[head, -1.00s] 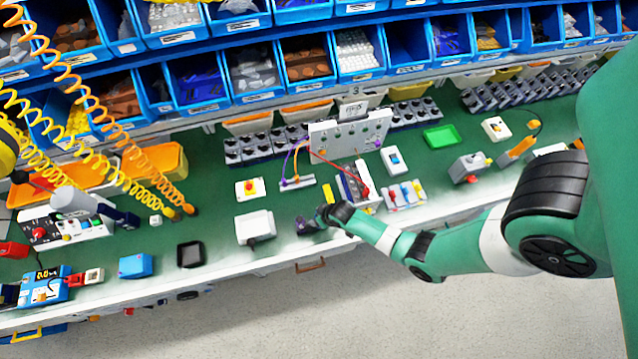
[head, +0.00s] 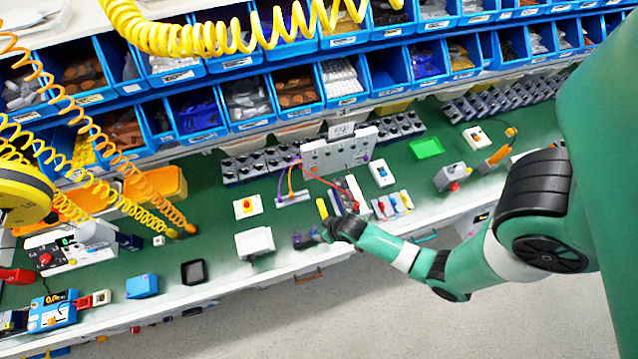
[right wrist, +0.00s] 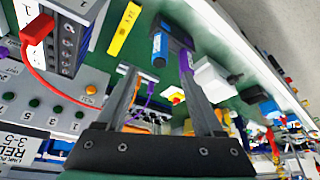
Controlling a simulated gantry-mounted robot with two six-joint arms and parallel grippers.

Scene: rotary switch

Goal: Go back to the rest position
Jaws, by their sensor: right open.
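My right gripper (head: 306,239) is near the front edge of the green bench, in front of the grey jack panel (head: 340,152). In the right wrist view my right gripper (right wrist: 158,72) has its two fingers spread apart, with nothing seen held between them. A blue-and-black tool (right wrist: 158,48) shows beyond the fingertips, and a purple lead runs near the right finger. My left gripper is not in view. I cannot pick out one rotary switch for certain; several black knob modules (head: 260,162) stand in a row at the back.
A white box (head: 255,243) and a red-and-yellow button box (head: 247,207) stand left of the gripper. A row of coloured handles (head: 394,204) lies to its right. Blue bins fill the rack behind. Yellow coiled hoses hang at left and top. The floor in front is clear.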

